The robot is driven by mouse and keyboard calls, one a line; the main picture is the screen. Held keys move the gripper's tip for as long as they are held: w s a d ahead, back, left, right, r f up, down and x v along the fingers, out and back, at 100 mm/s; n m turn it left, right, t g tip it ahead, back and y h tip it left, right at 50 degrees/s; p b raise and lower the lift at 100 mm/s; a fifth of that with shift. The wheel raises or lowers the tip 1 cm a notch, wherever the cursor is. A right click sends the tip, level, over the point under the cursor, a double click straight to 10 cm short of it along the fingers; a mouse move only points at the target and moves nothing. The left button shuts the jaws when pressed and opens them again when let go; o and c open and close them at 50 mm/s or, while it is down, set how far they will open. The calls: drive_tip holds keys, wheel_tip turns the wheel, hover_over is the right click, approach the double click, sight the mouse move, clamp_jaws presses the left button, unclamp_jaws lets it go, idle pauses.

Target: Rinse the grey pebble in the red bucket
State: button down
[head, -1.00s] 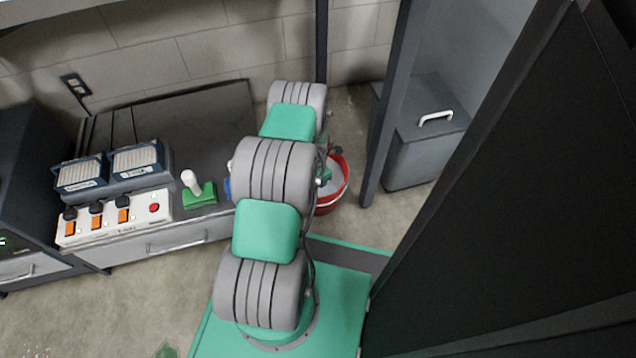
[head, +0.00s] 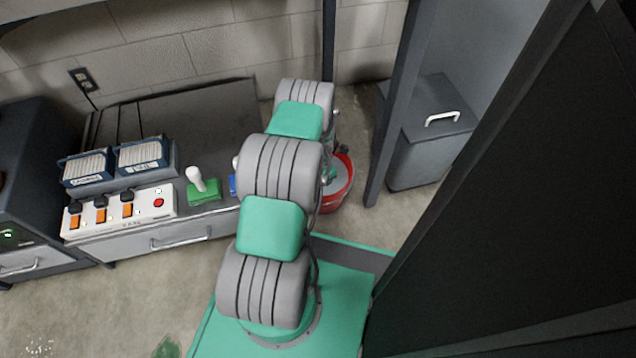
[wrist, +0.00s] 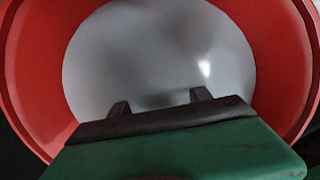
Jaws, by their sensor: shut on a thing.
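The red bucket (head: 338,202) stands on the floor behind my arm in the head view, partly hidden by it. In the wrist view the bucket (wrist: 285,50) fills the picture, its red wall around a round, pale grey water surface (wrist: 150,40). My gripper (wrist: 160,100) is over the bucket, pointing down into it, with its two finger ends showing against the water. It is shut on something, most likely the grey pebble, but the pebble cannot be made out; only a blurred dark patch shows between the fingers.
A bench on the left holds a switch box (head: 120,212), two blue-framed units (head: 140,155) and a green-based white knob (head: 203,187). A grey lidded bin (head: 430,150) and a dark post (head: 390,120) stand right of the bucket. A dark panel fills the right side.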

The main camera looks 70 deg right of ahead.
drive_tip(key=shift+s+d, duration=0.2)
drive_tip(key=shift+s, duration=0.1)
drive_tip(key=shift+w, duration=0.1)
drive_tip(key=shift+w+a, duration=0.35)
drive_tip(key=shift+w, duration=0.15)
wheel_tip(320, 180, up, 13)
drive_tip(key=p, duration=0.9)
idle(1.5)
idle(4.1)
